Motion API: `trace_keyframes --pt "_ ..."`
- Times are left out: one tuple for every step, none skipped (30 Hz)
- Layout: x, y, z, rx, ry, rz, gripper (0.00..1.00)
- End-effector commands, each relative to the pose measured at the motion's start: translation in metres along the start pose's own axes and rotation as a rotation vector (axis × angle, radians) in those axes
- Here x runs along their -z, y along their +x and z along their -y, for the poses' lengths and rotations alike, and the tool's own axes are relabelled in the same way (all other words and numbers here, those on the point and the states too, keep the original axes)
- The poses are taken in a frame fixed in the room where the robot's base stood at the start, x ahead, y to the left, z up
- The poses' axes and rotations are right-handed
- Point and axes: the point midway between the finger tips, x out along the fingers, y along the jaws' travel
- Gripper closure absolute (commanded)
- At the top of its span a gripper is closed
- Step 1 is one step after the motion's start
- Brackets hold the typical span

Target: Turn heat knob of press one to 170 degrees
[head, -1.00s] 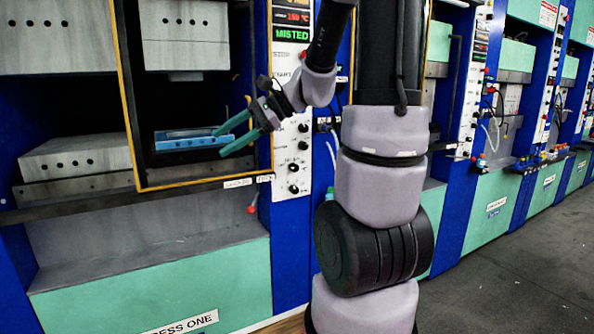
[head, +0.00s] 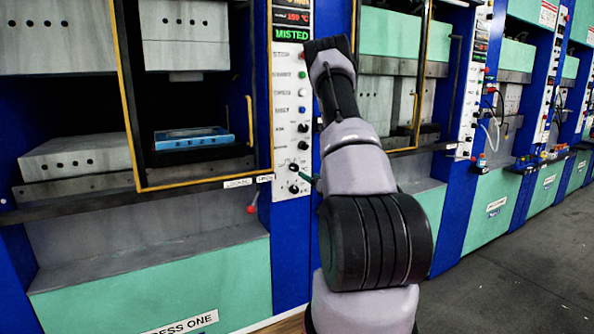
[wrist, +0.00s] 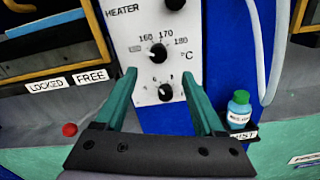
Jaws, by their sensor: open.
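The heat knob (wrist: 159,54) is a round black dial in the wrist view, under the word HEATER, with 160, 170 and 180 °C marked around its top. Its exact pointer setting is too small to tell. In the head view the heat knob (head: 293,167) is on the white control panel (head: 288,90) of press one. My gripper (wrist: 160,74) is open, its two green fingers on either side below the knob, apart from it and empty. In the head view only a green fingertip (head: 306,179) shows beside the panel; my arm hides the rest.
Another black knob (wrist: 165,92) sits just below, between the fingers. A small bottle (wrist: 239,109) stands right of the right finger. A red ball-ended lever (head: 252,209) hangs at left. The red display (head: 292,16) reads about 150 °C. A blue tray (head: 190,138) lies inside the press.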

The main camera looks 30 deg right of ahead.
Motion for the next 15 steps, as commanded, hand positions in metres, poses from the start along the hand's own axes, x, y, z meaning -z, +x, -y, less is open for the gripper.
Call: trace_keyframes --pt "0.000 0.006 -0.001 -0.002 -0.002 0.001 0.29" --pt "0.000 0.010 -0.002 -0.004 -0.002 0.001 0.29" --pt "0.000 0.017 -0.002 -0.006 -0.003 0.001 0.29" --pt "-0.001 0.022 -0.003 -0.006 -0.002 0.001 0.29" --pt "-0.001 0.028 -0.003 -0.006 -0.002 0.001 0.29" --pt "-0.001 0.036 -0.003 -0.007 -0.003 0.001 0.29" --pt "-0.001 0.042 -0.003 -0.008 -0.003 0.001 0.29" --pt "-0.001 0.048 -0.003 -0.007 -0.003 0.001 0.29" --pt "0.000 0.056 -0.003 -0.007 -0.002 0.001 0.29" --pt "0.000 0.061 -0.003 -0.007 -0.003 0.000 0.29" --pt "0.000 0.067 -0.003 -0.007 -0.002 0.000 0.29" --pt "0.000 0.074 -0.003 -0.007 -0.002 0.000 0.29" --pt "0.000 0.078 -0.003 -0.007 -0.002 -0.001 0.29" --pt "-0.001 0.083 -0.003 -0.007 -0.001 0.001 0.29" --pt "0.000 0.087 -0.003 -0.006 -0.002 -0.001 0.29"
